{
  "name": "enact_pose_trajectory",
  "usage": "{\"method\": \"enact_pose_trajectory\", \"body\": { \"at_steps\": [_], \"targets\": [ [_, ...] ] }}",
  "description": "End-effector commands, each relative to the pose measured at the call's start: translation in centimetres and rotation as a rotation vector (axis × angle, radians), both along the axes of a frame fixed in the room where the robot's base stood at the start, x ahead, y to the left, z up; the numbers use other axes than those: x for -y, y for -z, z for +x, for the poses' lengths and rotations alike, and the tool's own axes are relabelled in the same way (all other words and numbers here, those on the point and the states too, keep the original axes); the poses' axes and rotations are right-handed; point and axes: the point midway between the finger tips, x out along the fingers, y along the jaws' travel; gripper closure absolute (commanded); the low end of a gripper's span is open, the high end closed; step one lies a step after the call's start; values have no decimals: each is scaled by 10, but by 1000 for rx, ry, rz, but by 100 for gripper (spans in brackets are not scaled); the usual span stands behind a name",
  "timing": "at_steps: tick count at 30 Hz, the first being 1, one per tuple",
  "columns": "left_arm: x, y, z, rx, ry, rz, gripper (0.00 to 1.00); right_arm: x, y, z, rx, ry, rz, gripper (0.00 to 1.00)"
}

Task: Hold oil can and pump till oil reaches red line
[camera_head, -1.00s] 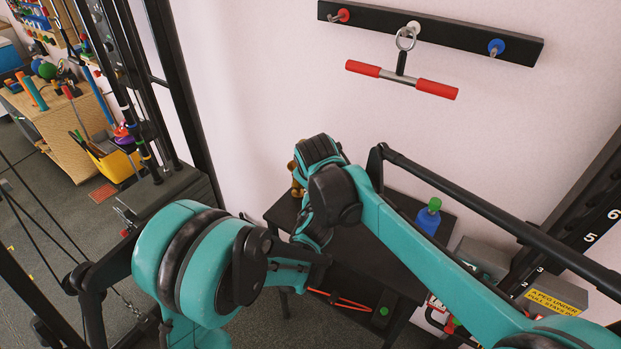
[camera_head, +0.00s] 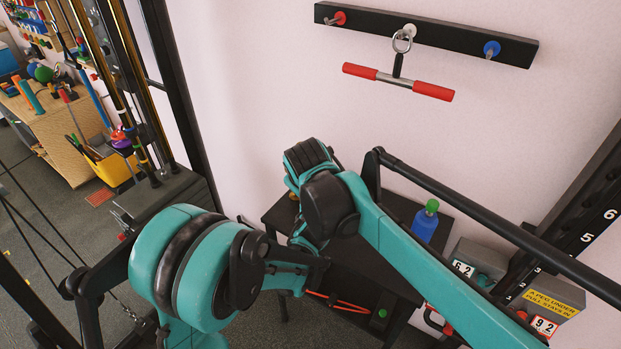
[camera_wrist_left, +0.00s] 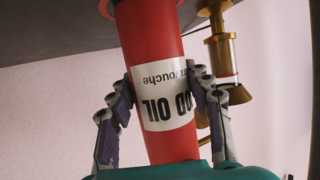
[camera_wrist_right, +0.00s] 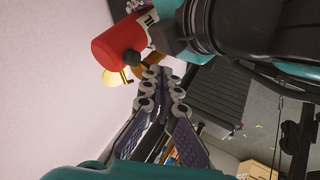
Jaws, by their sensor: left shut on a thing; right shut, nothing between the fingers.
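The red oil can (camera_wrist_left: 152,35) has a white label reading "OIL", upside down in the left wrist view. My left gripper (camera_wrist_left: 160,82) is shut around the can at its label. A brass pump-like part (camera_wrist_left: 222,65) is beside the can, to its right. My right gripper (camera_wrist_right: 160,85) is shut and empty, below and right of the can. In the head view my arms hide both grippers and the can.
A dark small table (camera_head: 275,213) stands by the wall, under my arms. A blue bottle with a green cap (camera_head: 426,222) stands on its right side. Weight boxes (camera_head: 478,262) and a black bar (camera_head: 470,210) are to the right. A red-handled bar (camera_head: 398,80) hangs on the wall.

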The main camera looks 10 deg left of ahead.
Motion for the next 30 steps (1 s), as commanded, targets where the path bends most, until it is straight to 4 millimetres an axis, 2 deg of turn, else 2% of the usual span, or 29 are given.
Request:
{"method": "enact_pose_trajectory", "body": {
  "at_steps": [6, 12, 30],
  "targets": [
    [-1, 1, 0, -3, -3, 1, 100, 7, -37, -29, -1, -1, 0, 100],
    [-1, 1, 0, -3, -1, 1, 100, 10, -56, -43, 0, -2, 0, 100],
    [0, 1, 0, -2, -1, 0, 100, 11, -60, -46, 0, -1, 1, 100]
  ]
}}
